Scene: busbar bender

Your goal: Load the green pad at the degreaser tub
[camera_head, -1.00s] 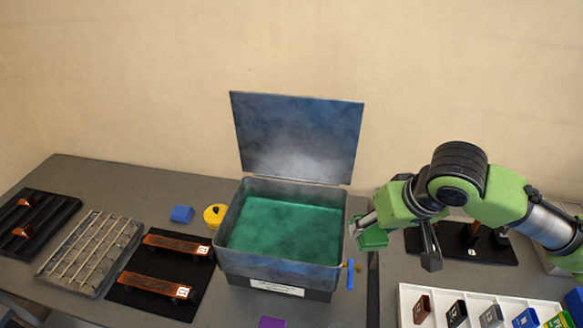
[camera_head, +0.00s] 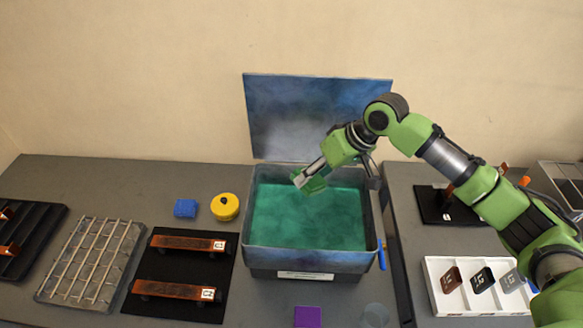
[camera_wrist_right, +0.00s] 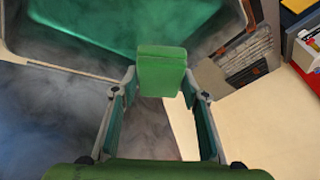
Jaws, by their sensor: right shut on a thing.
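The degreaser tub (camera_head: 310,260) is a grey box with its lid (camera_head: 290,115) raised at the back and green liquid (camera_head: 305,220) inside. My right gripper (camera_head: 308,182) is over the far part of the tub, in front of the lid. It is shut on the green pad (camera_wrist_right: 161,70), which sits between the two fingertips in the right wrist view. In the head view the pad (camera_head: 315,184) shows as a small green block above the liquid. My left gripper is not in view.
A wire rack (camera_head: 90,258) and a black mat (camera_head: 180,270) with copper bars lie further left. A purple pad (camera_head: 307,317) is in front. A white tray (camera_head: 440,305) is at the right.

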